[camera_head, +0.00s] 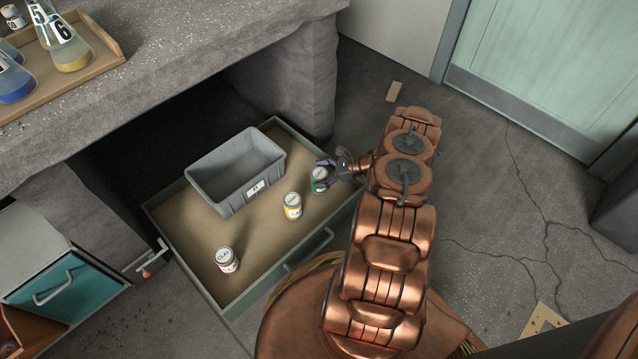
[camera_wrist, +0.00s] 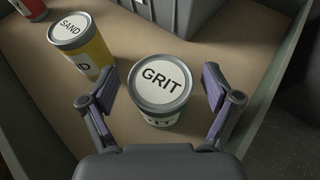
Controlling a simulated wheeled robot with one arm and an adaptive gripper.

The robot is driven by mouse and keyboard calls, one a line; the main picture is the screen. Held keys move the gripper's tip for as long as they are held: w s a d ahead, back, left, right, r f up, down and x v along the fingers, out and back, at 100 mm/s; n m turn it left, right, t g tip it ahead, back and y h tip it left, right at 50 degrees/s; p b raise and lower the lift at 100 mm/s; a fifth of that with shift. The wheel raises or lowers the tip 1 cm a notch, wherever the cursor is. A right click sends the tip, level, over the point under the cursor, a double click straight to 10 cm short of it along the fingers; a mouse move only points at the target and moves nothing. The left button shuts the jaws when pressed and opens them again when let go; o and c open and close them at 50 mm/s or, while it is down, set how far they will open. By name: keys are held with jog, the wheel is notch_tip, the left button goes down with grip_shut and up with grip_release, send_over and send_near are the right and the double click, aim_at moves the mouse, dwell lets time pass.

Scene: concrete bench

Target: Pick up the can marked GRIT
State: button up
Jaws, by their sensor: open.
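The can marked GRIT (camera_wrist: 160,84) stands upright in the open drawer, its white lid lettered GRIT and a green band on its side. It also shows in the head view (camera_head: 319,179), partly hidden by my gripper. My gripper (camera_wrist: 163,100) is open, with one finger on either side of the can in the wrist view. In the head view my gripper (camera_head: 328,173) reaches in from the right at the can.
A yellow can marked SAND (camera_wrist: 82,42) stands to the left of GRIT. A red-banded can (camera_head: 227,260) stands near the drawer's front left. A grey bin (camera_head: 207,187) sits at the back of the drawer (camera_head: 252,290). The bench (camera_head: 190,60) overhangs behind.

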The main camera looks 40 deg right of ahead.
jog(key=shift+x, duration=1.2)
jog(key=c, duration=1.6)
